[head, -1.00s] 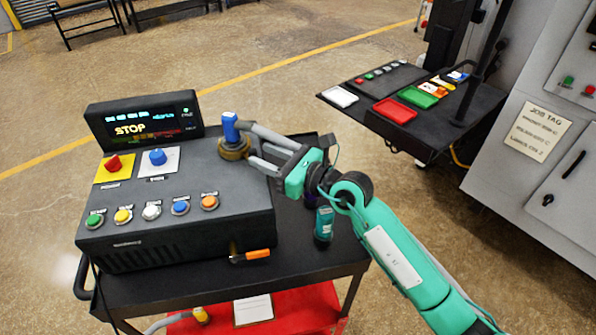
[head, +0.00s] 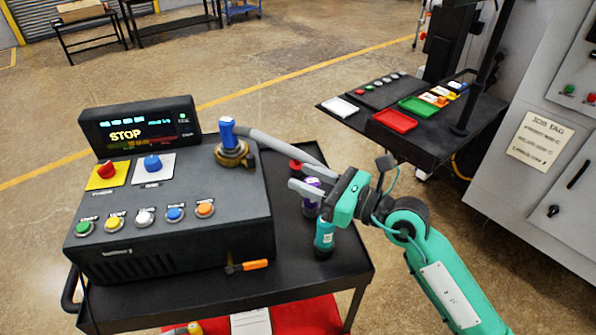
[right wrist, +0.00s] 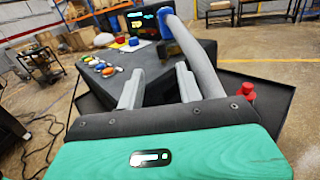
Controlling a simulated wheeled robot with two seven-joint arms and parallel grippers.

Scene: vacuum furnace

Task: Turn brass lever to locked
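The brass lever (head: 234,156) sits on the right end of the dark control box, with a blue upright piece (head: 227,131) at its top. The screen (head: 140,128) reads STOP. My left gripper is not in view.
A purple bottle (head: 311,198), a teal bottle (head: 324,238) and a red-topped item (right wrist: 247,90) stand on the cart. An orange-handled tool (head: 248,266) lies in front of the box.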

